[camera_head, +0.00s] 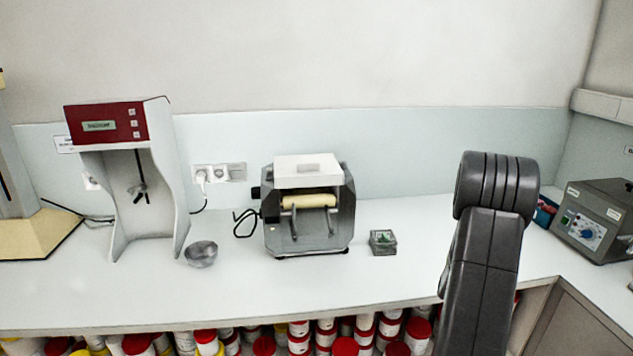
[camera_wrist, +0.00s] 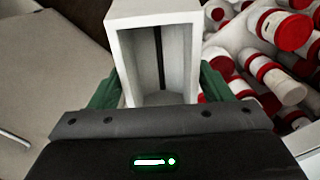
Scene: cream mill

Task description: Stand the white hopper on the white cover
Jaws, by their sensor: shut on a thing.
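The white hopper (camera_wrist: 117,60), an open white box with a grey inside and a dark slot down its back wall, fills the middle of the wrist view. My gripper (camera_wrist: 160,93) is shut on it, with a green finger against each side. The hopper and gripper do not show in the head view, where only my dark arm is seen at the right. The white cover (camera_head: 308,171) lies on top of the grey mill (camera_head: 306,222) on the counter, with a small raised rectangle at its middle. Nothing stands on the cover.
A grey bowl (camera_head: 201,254) stands left of the mill, and a small green-topped box (camera_head: 383,242) right of it. A red-topped mixer (camera_head: 122,170) stands further left, a grey control box (camera_head: 597,220) far right. Red-lidded jars (camera_head: 346,345) crowd below the counter's front edge.

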